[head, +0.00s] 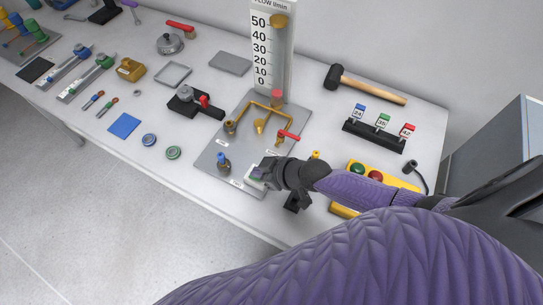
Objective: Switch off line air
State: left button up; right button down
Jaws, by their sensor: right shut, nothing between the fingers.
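A grey valve panel (240,180) lies on the table with brass pipes (262,108) on it. A red-handled valve (288,136) sits on its right side and a blue-topped valve (223,160) at its front left. Small labels on the panel are too small to read, so I cannot tell which part is line air. My right gripper (266,170) is shut at the panel's front right, over a pale green-and-white part (256,174) that it partly hides. I cannot tell whether they touch. My left gripper is not in view.
A flow scale (264,60) stands behind the panel, with a brass-coloured piece (278,21) near 50. A yellow button box (359,170) is partly behind my right arm. A mallet (365,85) and a black tag rack (374,136) lie at right. Several tools lie at left.

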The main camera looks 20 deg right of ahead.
notch_tip(320, 180, up, 4)
jog(key=shift+w+f+p, duration=0.15)
jog(key=shift+p, duration=0.8)
pick_arm(q)
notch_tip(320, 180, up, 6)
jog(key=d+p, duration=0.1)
jog(key=p, duration=0.1)
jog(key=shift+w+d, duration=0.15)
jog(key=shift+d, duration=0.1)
pick_arm(e)
jog(key=v, duration=0.8)
jog(key=shift+r, duration=0.6)
jog(key=shift+a, duration=0.1)
